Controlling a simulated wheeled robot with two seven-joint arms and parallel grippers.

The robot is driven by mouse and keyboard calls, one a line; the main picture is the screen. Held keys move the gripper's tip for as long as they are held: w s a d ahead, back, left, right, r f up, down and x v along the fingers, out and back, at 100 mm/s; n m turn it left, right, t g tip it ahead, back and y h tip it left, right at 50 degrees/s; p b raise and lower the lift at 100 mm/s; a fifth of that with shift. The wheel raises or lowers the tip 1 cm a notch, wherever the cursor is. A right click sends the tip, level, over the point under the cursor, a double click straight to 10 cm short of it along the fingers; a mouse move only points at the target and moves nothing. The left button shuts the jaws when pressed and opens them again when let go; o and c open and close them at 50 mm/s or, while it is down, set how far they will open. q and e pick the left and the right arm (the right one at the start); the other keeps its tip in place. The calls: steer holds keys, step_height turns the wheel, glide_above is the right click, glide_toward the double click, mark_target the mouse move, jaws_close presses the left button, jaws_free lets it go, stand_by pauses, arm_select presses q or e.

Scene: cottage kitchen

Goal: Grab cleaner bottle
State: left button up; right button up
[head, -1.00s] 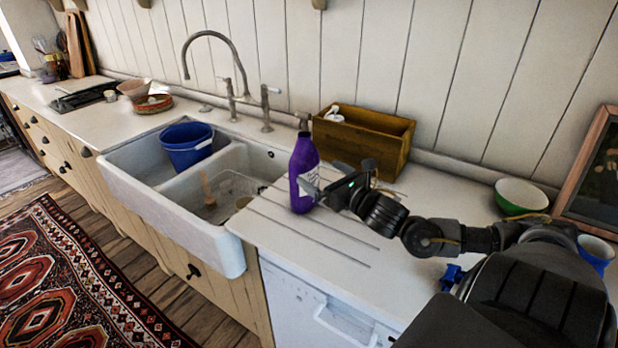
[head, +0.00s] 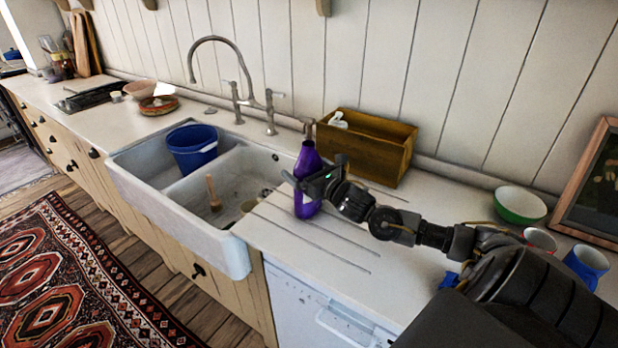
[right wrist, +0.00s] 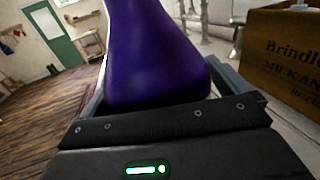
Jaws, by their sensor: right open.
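The purple cleaner bottle (head: 307,172) stands upright on the white counter just right of the sink. My right gripper (head: 312,180) is at the bottle, with its jaws open. In the right wrist view the bottle (right wrist: 155,55) fills the middle, between the two open fingers (right wrist: 158,95). Gaps or contact at the finger sides are hard to tell. Part of the bottle's body is hidden behind the gripper in the head view. My left gripper is not in view.
A wooden crate (head: 364,150) stands right behind the bottle. The double sink (head: 195,215) with a blue bucket (head: 191,148) lies to the left. A green bowl (head: 520,204), a cup (head: 540,240) and a blue cup (head: 587,264) stand at the right.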

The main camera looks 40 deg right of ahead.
steer(key=shift+w, duration=0.5)
steer(key=c, duration=1)
steer(key=shift+r, duration=0.2)
steer(key=shift+c, duration=0.2)
